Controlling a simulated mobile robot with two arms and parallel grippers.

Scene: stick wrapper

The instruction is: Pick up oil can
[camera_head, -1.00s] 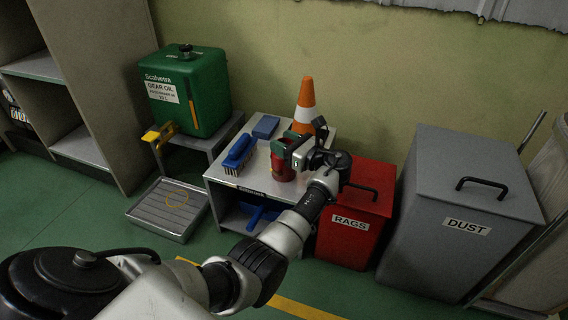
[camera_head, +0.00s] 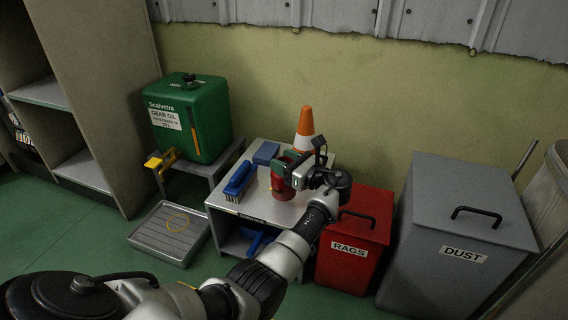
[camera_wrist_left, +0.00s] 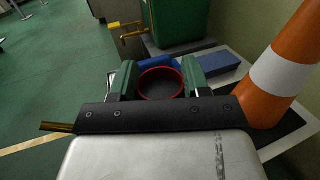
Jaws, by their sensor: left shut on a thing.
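The oil can appears to be the small red can (camera_head: 283,187) on the grey bench, partly hidden by my gripper. My left gripper (camera_head: 293,166) has its green fingers on either side of the can and is shut on it. In the left wrist view, the can's round red rim with a dark top (camera_wrist_left: 160,83) sits between the two green fingers (camera_wrist_left: 160,74). I cannot tell whether the can's base touches the bench. My right gripper is not in view.
A blue brush (camera_head: 239,181) and blue block (camera_head: 266,152) lie on the bench (camera_head: 262,207). An orange-white cone (camera_head: 304,128) stands close behind my gripper. A red rags bin (camera_head: 345,262), grey dust bin (camera_head: 455,215) and green gear oil container (camera_head: 205,125) stand nearby.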

